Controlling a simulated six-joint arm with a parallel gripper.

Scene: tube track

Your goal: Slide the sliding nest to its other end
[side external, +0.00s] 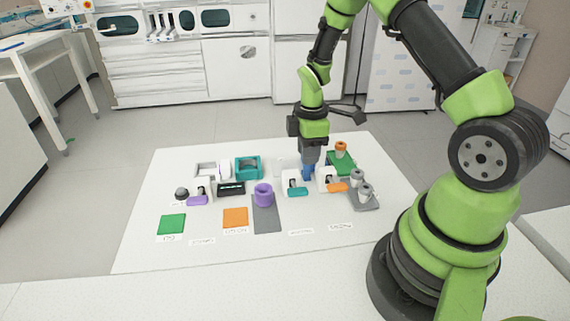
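A purple round holder (263,194), which looks like the sliding nest, stands upright at the far end of a grey strip (266,221). The near part of the strip is bare. My gripper (308,172) points down to the right of and beyond the purple holder, clear of it. A small blue part (307,175) shows at its tips; I cannot tell whether it is a held object or something behind. The fingers are too small to tell open from shut.
A teal-and-white device (295,187) and another with an orange part (335,186) stand right of the strip. Grey cylinders (366,192) and a green block with an orange-topped tube (341,150) are farther right. Flat green (171,224) and orange (235,217) pads lie left.

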